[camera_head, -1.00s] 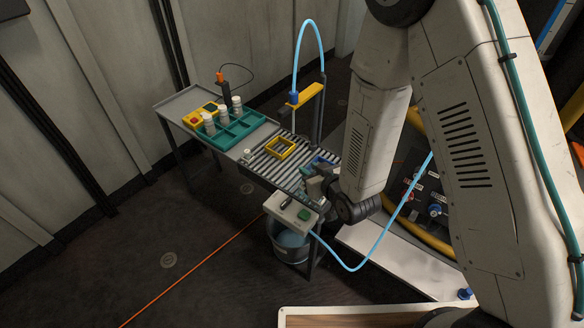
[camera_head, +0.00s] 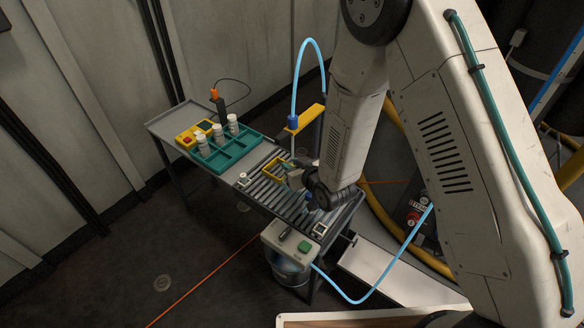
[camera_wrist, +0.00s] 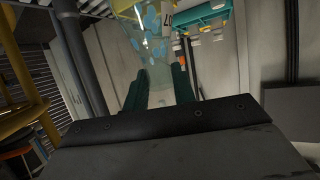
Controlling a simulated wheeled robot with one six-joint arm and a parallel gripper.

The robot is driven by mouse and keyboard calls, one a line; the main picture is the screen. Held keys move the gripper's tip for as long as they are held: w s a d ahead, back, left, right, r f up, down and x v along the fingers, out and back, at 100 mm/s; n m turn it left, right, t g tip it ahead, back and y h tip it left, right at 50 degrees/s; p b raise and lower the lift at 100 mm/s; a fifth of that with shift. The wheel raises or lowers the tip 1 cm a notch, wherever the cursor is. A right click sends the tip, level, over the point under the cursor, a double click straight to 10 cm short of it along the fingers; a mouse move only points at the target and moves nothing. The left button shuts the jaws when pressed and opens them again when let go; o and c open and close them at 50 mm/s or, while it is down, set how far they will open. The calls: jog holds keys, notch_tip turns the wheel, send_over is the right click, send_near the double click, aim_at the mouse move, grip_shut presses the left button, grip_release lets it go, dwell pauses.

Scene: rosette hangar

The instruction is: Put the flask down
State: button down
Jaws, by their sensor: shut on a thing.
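My gripper (camera_wrist: 157,88) is shut on a clear flask (camera_wrist: 155,65) with pale blue patches; its two teal fingers stand either side of the glass. The top of the flask runs out of the wrist view. In the head view my gripper (camera_head: 291,174) is over the roller conveyor (camera_head: 268,192), close to the yellow square frame (camera_head: 267,170). My wrist partly covers that frame. The flask is too small and hidden to make out clearly in the head view. I cannot tell whether its base touches anything.
A teal rack (camera_head: 233,155) with white bottles (camera_head: 201,144) and a yellow box with a red button (camera_head: 187,141) stand on the grey table. A yellow arm with a blue hose (camera_head: 306,118) rises behind the conveyor. A control box (camera_head: 291,241) and a bucket (camera_head: 290,269) are in front.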

jog(key=f, duration=0.3)
jog(key=shift+w+d+f, duration=0.2)
jog(key=shift+w+f, duration=0.05)
jog(key=shift+f, duration=0.05)
jog(key=shift+a, duration=0.1)
jog(key=shift+f, duration=0.2)
jog(key=c, duration=1.1)
grip_release()
jog(key=shift+c, duration=0.2)
